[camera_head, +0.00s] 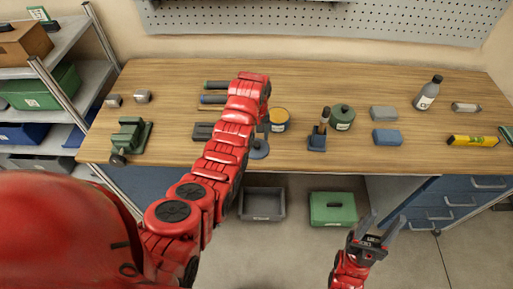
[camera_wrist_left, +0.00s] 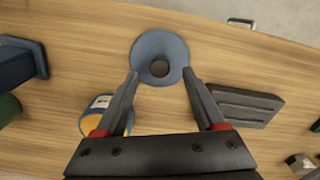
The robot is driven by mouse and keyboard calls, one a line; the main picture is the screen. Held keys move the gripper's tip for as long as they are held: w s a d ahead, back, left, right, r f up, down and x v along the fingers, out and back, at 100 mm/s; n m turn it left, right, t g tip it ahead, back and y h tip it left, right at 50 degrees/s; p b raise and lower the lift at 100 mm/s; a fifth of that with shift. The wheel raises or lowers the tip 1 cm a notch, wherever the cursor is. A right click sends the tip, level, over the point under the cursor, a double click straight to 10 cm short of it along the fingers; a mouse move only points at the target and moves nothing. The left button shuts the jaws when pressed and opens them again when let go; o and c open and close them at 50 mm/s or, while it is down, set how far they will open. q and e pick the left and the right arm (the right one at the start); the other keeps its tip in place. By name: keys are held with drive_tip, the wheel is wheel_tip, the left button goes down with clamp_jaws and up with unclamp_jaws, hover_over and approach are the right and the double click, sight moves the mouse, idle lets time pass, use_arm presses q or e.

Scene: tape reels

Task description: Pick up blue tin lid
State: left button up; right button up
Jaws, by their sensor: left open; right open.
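The blue tin lid (camera_wrist_left: 147,42) is a round blue disc with a dark round knob in its middle. It lies on the wooden table (camera_wrist_left: 85,65), and in the head view the lid (camera_head: 260,150) shows near the table's front edge, partly behind my left arm. My left gripper (camera_wrist_left: 160,73) is open above it, its fingertips appearing on either side of the lid's near part; I cannot tell the height gap. In the head view my left gripper (camera_head: 263,130) points down at the table. My right gripper (camera_head: 376,230) is open and empty, in front of the table.
An orange-topped tin (camera_head: 280,122) stands just right of my left gripper. A dark flat block (camera_head: 203,131) lies left of the arm. A dark blue stand (camera_head: 317,142) and a green tin (camera_head: 342,118) stand further right. A green vise (camera_head: 130,134) is at the left.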

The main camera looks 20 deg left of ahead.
sight(256, 143)
use_arm(q)
drive_tip(key=shift+f+p, duration=0.7)
drive_tip(key=shift+f, duration=0.85)
clamp_jaws()
